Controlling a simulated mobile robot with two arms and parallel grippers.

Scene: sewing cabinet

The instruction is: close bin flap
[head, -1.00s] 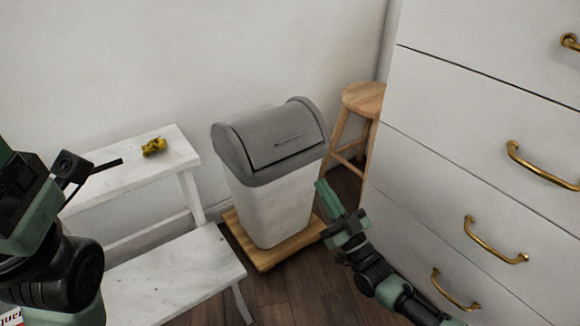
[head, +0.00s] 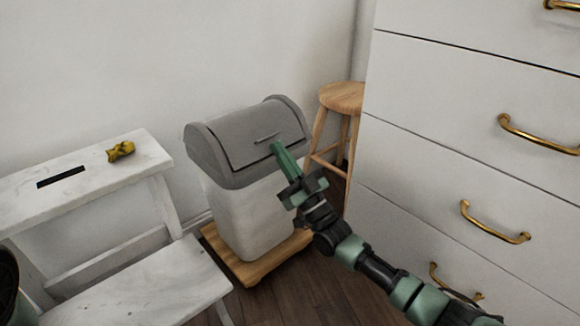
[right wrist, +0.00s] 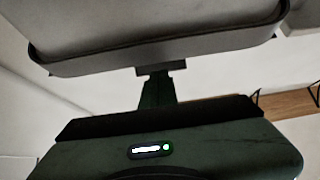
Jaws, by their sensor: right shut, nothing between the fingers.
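The bin (head: 250,215) has a pale body and a rounded grey lid, and stands upright on a wooden base. Its grey flap (head: 240,135) carries a small handle (head: 267,138), and a dark gap shows along the flap's lower edge. My right gripper (head: 278,150) is shut and empty, its fingertips at the flap's front lower edge; I cannot tell whether they touch. In the right wrist view, the shut fingers (right wrist: 157,88) point at a grey edge of the bin top (right wrist: 160,55). My left gripper is out of view.
A white step stool (head: 90,185) with a small yellow object (head: 121,151) stands left of the bin. A wooden stool (head: 340,97) is behind it on the right. A white drawer cabinet (head: 430,100) with brass handles closes off the right. Dark floor (head: 285,290) is clear in front.

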